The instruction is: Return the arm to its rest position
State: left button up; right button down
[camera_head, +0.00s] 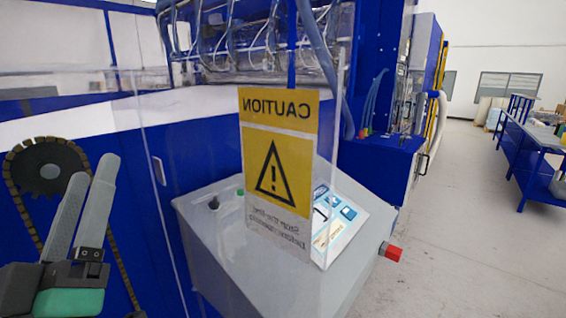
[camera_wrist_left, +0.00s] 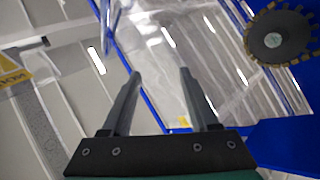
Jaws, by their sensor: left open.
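My left gripper (camera_head: 88,188) is at the lower left of the head view, fingers pointing up, in front of the blue and white machine. Its two grey fingers stand apart with nothing between them. In the left wrist view the same gripper (camera_wrist_left: 158,75) shows its fingers apart and empty, with a transparent panel and bright light strips behind them. My right gripper is in neither view.
A clear panel with a yellow caution sign (camera_head: 279,150) stands in front of a grey control console (camera_head: 235,265) with a red button (camera_head: 391,252). A dark toothed wheel (camera_head: 45,170) is behind my left gripper. Floor (camera_head: 450,230) is clear at right, before a blue workbench (camera_head: 530,140).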

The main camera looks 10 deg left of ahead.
pick_arm(q)
jog(key=s+d+r+m+t+h, duration=0.4)
jog(key=s+d+r+m+h, duration=0.25)
jog(key=m+h, duration=0.5)
notch_tip(320, 180, up, 37)
jog(key=w+p, duration=0.1)
jog(key=p, duration=3.7)
jog(key=shift+d+y, duration=0.4)
jog(key=shift+y, duration=0.05)
